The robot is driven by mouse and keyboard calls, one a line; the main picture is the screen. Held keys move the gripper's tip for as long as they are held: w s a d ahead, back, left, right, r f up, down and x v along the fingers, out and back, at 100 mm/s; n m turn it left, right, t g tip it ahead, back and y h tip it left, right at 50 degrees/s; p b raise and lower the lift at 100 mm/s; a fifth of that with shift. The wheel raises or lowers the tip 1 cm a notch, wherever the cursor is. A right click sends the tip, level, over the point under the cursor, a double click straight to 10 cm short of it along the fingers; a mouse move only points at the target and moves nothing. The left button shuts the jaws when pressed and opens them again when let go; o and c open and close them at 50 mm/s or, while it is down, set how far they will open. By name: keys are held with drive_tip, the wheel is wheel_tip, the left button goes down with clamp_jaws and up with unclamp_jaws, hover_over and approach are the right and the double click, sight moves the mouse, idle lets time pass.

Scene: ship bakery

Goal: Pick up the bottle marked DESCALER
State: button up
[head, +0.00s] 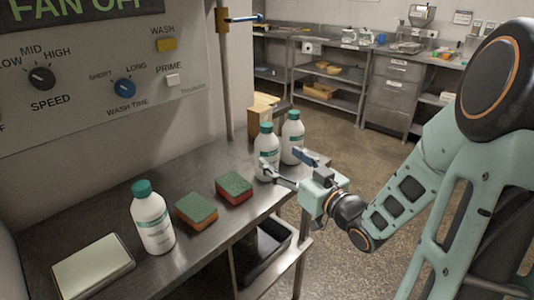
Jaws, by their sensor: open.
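Three white bottles with green caps stand upright on a steel counter (95,222). One bottle (152,224) is at the front left. A second bottle (266,150) and a third bottle (292,131) stand close together at the far end. All have pale labels with a green band; the lettering is too small to read, so I cannot tell which is marked DESCALER. My gripper (283,166) is open at the counter's right edge, pointing at the far pair. One finger overlaps the second bottle's lower part, the other the third bottle's base. I cannot tell whether they touch.
Two sponges, one orange and green (197,210), one red and green (234,188), lie between the bottles. A pale flat block (93,268) lies front left. A vertical post (224,80) rises behind. A dark bin (262,250) sits below. A control panel (100,75) fills the wall.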

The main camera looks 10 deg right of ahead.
sight(267, 146)
drive_tip(key=b+x, duration=0.1)
drive_tip(key=x, duration=0.7)
drive_tip(key=shift+d, duration=0.15)
clamp_jaws()
idle(0.3)
